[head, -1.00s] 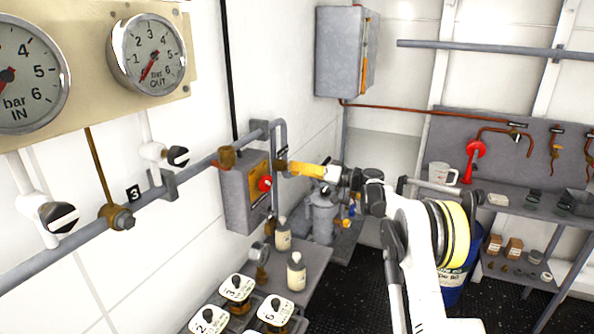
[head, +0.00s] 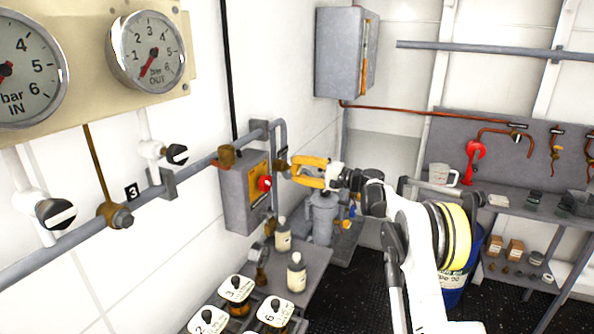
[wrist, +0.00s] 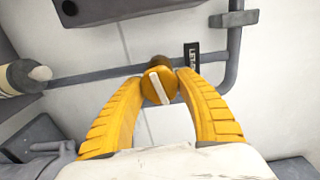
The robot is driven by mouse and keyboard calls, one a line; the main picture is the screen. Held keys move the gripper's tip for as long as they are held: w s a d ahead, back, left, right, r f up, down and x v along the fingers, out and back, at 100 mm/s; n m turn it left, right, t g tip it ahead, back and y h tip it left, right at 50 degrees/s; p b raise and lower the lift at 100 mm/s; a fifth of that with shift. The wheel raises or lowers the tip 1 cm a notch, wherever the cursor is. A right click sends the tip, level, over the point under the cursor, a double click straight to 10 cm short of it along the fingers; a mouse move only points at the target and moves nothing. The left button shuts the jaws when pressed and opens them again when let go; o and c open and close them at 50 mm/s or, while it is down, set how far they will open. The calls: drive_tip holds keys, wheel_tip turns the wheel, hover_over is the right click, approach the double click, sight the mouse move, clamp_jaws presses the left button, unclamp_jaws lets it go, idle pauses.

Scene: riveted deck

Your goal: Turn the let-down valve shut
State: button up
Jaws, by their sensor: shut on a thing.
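The let-down valve (wrist: 158,87) is a round yellow-brown knob with a white bar across its face, on a grey pipe along the white wall. In the wrist view the bar stands nearly upright in the picture, tilted slightly. A dark label (wrist: 191,57), partly readable as "LET", is beside it. My gripper (wrist: 161,80) has its two yellow fingers shut on the knob, one on each side. In the head view my gripper (head: 295,169) reaches the wall pipe from the right, and its fingers largely hide the knob.
A grey box with a red knob (head: 264,184) is just left of my gripper. Bottles (head: 296,272) and numbered jars (head: 236,287) stand on the bench below. Two gauges (head: 147,50) hang at upper left. A shelf bench (head: 520,205) is at right.

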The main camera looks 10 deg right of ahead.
drive_tip(key=shift+m, duration=1.1)
drive_tip(key=o, duration=1.2)
drive_tip(key=shift+d, duration=0.1)
drive_tip(key=v, duration=1.2)
